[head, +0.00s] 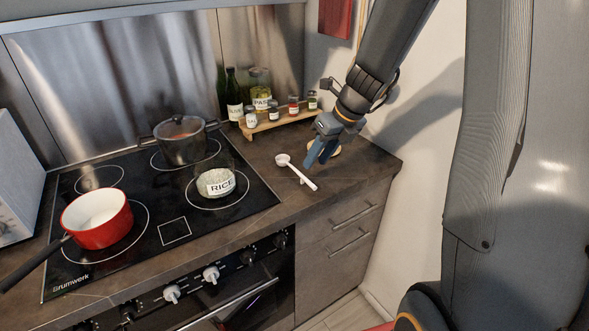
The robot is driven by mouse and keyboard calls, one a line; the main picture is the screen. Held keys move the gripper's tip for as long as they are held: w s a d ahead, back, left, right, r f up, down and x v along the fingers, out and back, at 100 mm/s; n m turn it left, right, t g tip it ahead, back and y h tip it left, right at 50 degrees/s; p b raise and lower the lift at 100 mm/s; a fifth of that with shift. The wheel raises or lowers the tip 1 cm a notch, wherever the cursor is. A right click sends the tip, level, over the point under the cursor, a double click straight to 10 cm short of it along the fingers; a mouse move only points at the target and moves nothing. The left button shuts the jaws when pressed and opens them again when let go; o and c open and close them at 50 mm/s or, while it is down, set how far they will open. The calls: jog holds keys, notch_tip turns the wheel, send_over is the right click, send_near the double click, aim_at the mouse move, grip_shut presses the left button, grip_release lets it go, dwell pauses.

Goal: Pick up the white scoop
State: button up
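The white scoop (299,174) lies on the dark countertop to the right of the stove. Its round bowl end points to the back left and its handle runs toward the front right. My gripper (317,163) is above the counter, just right of and behind the scoop, with its blue fingers pointing down. The fingers look apart and nothing shows between them. The gripper does not appear to touch the scoop.
A light round object (334,151) lies partly hidden behind my gripper. A wooden rack (277,124) with small jars and bottles stands at the back. The cooktop holds a red pan (97,227), a grey pot (181,148) and a rice container (216,183). A wall bounds the right.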

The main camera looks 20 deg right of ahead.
jog(key=shift+m, duration=0.4)
jog(key=x, duration=0.7)
jog(key=shift+w+a+f, duration=0.25)
jog(key=shift+w+a, duration=0.05)
jog(key=shift+w, duration=0.05)
grip_shut()
